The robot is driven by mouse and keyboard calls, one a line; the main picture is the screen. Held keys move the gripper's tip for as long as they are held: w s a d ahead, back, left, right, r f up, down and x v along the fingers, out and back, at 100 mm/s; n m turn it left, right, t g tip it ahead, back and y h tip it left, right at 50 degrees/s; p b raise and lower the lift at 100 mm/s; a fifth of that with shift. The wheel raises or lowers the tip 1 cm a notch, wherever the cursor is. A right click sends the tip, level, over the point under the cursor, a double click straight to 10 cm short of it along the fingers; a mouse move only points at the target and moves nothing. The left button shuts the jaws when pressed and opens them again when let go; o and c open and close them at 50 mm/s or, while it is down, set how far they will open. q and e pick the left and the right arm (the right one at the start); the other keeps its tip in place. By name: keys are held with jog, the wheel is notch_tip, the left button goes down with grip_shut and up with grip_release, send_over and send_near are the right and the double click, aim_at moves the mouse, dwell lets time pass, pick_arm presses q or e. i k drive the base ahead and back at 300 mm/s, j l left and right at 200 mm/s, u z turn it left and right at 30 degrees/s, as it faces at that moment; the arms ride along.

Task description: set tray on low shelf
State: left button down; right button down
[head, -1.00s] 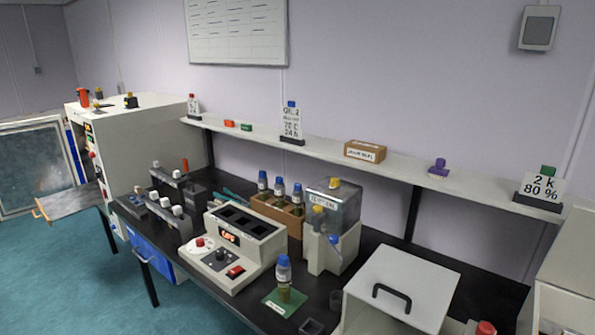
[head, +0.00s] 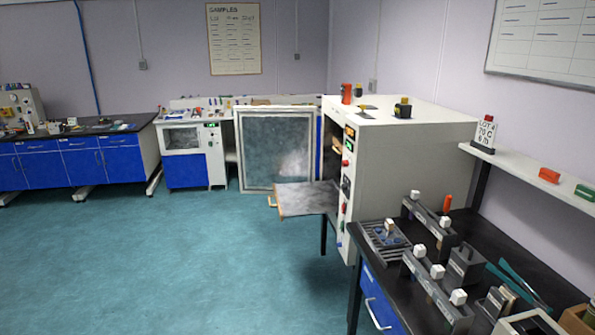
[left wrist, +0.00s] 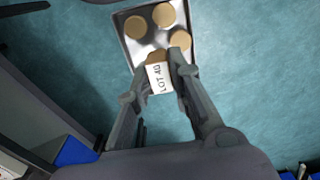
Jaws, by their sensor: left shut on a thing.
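In the left wrist view my left gripper (left wrist: 168,70) is shut at the near end of a shallow metal tray (left wrist: 151,38), beside its white tag (left wrist: 161,79) reading "LOT" and partly unclear characters. Several tan discs (left wrist: 163,14) lie in the tray, which is held over the teal floor. In the head view the oven (head: 405,140) stands at the centre with its door (head: 278,145) open. A flat grey shelf (head: 308,198) with a wooden-looking edge sticks out low from the oven's front. The oven's inside is mostly hidden. My right gripper is not in view.
A black bench (head: 510,255) with grey fixtures and white knobs runs right of the oven. Small items stand on the oven top, including a red cylinder (head: 346,93). Open teal floor (head: 200,265) lies in front. Blue-fronted cabinets (head: 85,165) stand at the far left.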

aim_at(290, 191)
jog(key=i+u, duration=0.3)
jog(key=i, duration=1.4)
jog(key=i+z, duration=0.1)
jog(key=i, duration=0.45)
jog(key=i+j+z, duration=0.1)
jog(key=i, duration=0.45)
jog(key=i+j+z, duration=0.1)
jog(key=i, duration=0.45)
jog(key=i+j+z, duration=0.3)
jog(key=i, duration=0.15)
jog(key=i+j+z, duration=0.35)
jog(key=i+l, duration=0.05)
jog(key=l, duration=0.05)
